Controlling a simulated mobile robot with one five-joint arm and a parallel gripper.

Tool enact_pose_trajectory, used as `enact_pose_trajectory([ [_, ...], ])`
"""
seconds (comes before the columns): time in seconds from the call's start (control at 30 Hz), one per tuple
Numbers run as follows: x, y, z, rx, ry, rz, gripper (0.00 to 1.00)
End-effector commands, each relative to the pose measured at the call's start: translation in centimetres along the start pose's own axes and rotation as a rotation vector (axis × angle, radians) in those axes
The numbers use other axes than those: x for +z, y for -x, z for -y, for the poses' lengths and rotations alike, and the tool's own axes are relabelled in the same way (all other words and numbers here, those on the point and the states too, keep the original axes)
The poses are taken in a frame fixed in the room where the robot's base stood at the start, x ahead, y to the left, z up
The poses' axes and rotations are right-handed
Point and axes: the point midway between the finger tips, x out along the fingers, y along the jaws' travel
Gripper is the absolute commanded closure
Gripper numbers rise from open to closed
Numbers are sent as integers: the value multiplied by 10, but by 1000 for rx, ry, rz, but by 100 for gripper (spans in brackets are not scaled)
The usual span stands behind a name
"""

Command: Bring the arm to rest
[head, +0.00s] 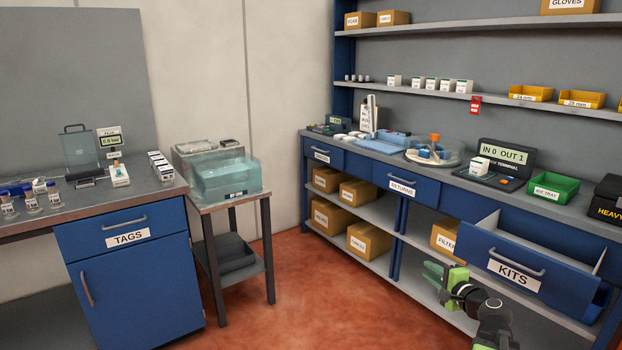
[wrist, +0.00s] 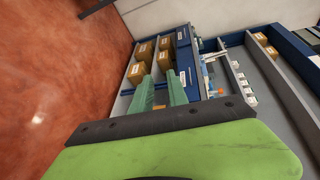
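My gripper (head: 435,278) shows in the head view at the lower right, just left of the open KITS drawer (head: 518,272) and in front of the lower shelves. My arm reaches up to it from the bottom edge. In the wrist view my gripper (wrist: 160,92) has its two green fingers apart with nothing between them. The fingers point toward the blue shelf unit (wrist: 183,52), with a gap to it. The wrist view is turned on its side.
The KITS drawer stands pulled out at the right. The RETURNS drawer (head: 405,186) is shut. A counter holds a terminal (head: 502,155) and a green tray (head: 553,188). A TAGS cabinet (head: 130,270) and a small side table (head: 236,201) stand left. Red floor (head: 320,305) between is clear.

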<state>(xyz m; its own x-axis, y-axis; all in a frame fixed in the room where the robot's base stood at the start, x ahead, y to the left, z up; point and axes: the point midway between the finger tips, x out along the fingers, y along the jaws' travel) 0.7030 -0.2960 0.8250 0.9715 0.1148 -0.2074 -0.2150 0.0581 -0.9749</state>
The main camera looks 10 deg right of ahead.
Motion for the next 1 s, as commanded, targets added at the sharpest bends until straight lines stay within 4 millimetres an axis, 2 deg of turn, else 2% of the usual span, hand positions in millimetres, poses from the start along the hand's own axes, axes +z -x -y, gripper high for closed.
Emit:
enact_pose_trajectory([
  [0.03,44,-22,-7,38,46,71,80],
  [0.1,100,-44,-21,99,125,166,80],
  [0.17,149,-58,-36,158,206,252,80],
  [0.2,181,-65,-48,200,265,310,80],
  [0.3,252,-71,-81,307,422,448,80],
  [0.4,307,-65,-115,416,584,573,80],
  [0.5,346,-50,-150,537,759,688,80],
  [0.57,361,-36,-172,626,877,753,80],
  [0.63,362,-19,-194,736,1003,812,80],
  [0.7,346,-1,-210,854,1106,845,80],
  [0.83,300,36,-225,1083,1239,888,80],
  [0.87,292,46,-228,1137,1264,907,80],
  [0.9,292,57,-219,1162,1281,953,80],
  [0.93,294,59,-203,1156,1280,947,80],
  [1.0,296,62,-183,1153,1278,944,80],
])
